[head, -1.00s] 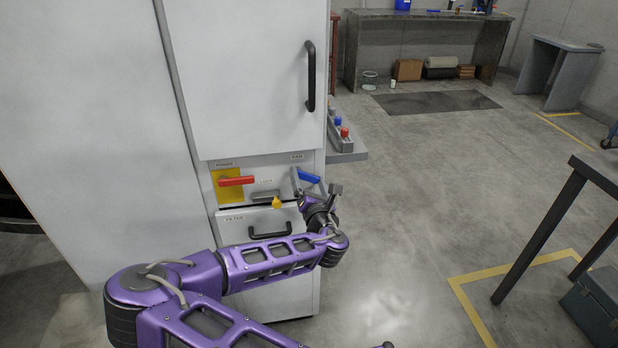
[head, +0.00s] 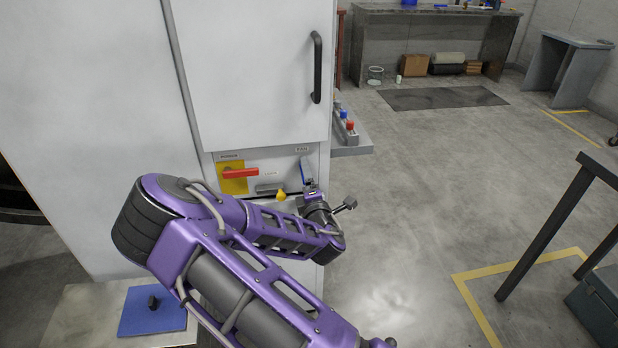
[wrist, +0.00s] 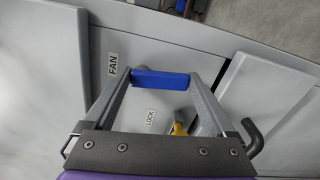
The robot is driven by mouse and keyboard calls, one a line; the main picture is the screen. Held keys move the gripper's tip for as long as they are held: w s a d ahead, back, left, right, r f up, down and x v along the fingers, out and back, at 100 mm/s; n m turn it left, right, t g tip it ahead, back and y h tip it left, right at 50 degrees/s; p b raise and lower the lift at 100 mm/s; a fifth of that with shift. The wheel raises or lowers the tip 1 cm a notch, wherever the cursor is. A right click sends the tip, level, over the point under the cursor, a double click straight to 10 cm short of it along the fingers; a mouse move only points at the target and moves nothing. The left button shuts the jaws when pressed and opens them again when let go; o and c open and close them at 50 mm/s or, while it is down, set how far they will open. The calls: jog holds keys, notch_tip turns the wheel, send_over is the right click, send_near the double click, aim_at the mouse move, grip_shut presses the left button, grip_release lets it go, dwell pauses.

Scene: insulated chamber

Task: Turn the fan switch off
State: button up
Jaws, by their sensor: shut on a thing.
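In the wrist view the blue lever (wrist: 160,79) lies across between my two fingertips. My gripper (head: 307,184) is at the lever and shut on it; in the head view my wrist partly hides the contact. The gripper (wrist: 160,82) also shows in the wrist view, one finger at each end of the lever. The FAN label (wrist: 113,64) is left of it.
A red power lever (head: 240,173) on a yellow plate sits left on the panel. The cabinet door has a black handle (head: 317,68).

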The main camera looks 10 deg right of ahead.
jog(key=shift+a+f+m, duration=0.1)
jog(key=shift+a+m, duration=0.15)
jog(key=shift+m, duration=0.55)
jog(key=o, duration=1.1)
jog(key=shift+c, duration=0.2)
jog(key=shift+s, duration=0.15)
jog(key=s+p, duration=0.6)
jog(key=s, duration=1.1)
jog(key=shift+s, duration=0.1)
